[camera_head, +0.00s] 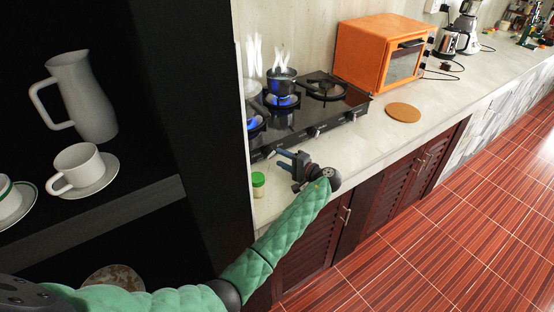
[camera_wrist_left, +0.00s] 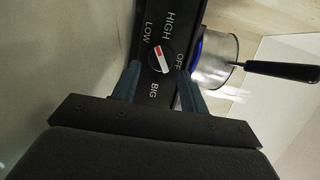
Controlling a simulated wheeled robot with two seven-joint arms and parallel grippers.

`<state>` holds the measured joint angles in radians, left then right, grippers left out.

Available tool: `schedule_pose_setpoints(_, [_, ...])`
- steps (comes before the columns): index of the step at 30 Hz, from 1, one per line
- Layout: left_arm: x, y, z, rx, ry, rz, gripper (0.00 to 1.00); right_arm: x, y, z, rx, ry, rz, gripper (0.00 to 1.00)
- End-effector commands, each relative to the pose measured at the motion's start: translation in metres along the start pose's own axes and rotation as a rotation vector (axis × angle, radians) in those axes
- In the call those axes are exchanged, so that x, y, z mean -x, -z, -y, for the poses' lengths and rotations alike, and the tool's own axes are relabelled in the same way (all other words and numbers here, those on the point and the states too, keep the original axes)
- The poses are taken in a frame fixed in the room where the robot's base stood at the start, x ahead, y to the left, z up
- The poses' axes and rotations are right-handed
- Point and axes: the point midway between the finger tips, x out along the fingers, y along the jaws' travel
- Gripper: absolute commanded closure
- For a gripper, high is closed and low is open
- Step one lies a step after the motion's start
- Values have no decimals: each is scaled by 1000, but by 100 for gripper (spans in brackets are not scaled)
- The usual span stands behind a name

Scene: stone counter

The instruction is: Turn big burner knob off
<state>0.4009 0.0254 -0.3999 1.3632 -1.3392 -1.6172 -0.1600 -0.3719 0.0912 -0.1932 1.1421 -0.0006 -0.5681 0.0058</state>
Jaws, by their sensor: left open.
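In the left wrist view the big burner knob (camera_wrist_left: 161,60) has a red and white pointer, with its red end toward the HIGH and LOW labels, away from OFF. The word BIG is printed below it. My left gripper (camera_wrist_left: 158,72) is open, its fingers on either side of the knob; I cannot tell whether they touch it. In the head view my left gripper (camera_head: 288,160) is at the front left edge of the black stove (camera_head: 330,117), and the big knob is hard to make out. Blue flames (camera_head: 253,122) show at the left burners. My right gripper is not in view.
A steaming pot (camera_head: 281,82) stands on a lit burner; a handled pot (camera_wrist_left: 215,62) shows beside the gripper. A green-lidded jar (camera_head: 258,186) stands near my wrist. A dark shelf (camera_head: 150,202) with crockery is left. An orange oven (camera_head: 372,52) stands right.

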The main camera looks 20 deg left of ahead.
Motion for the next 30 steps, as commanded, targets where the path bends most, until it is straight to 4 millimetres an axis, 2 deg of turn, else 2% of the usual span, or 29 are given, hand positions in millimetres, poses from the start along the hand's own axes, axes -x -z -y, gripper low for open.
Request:
schedule_pose_setpoints(7, [27, 0, -2, 1, -1, 0, 56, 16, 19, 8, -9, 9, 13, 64])
schedule_pose_setpoints(15, [39, 0, 0, 1, 0, 0, 56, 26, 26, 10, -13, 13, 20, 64])
schedule_pose_setpoints(22, [39, 0, 1, 1, 0, 0, 56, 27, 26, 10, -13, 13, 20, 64])
schedule_pose_setpoints(24, [39, 0, 1, 1, 0, 0, 43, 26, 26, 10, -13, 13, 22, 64])
schedule_pose_setpoints(28, [39, 0, 9, 1, 0, 0, 43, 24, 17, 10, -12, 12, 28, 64])
schedule_pose_setpoints(30, [40, 0, 17, 1, 0, 0, 43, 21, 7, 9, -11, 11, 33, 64])
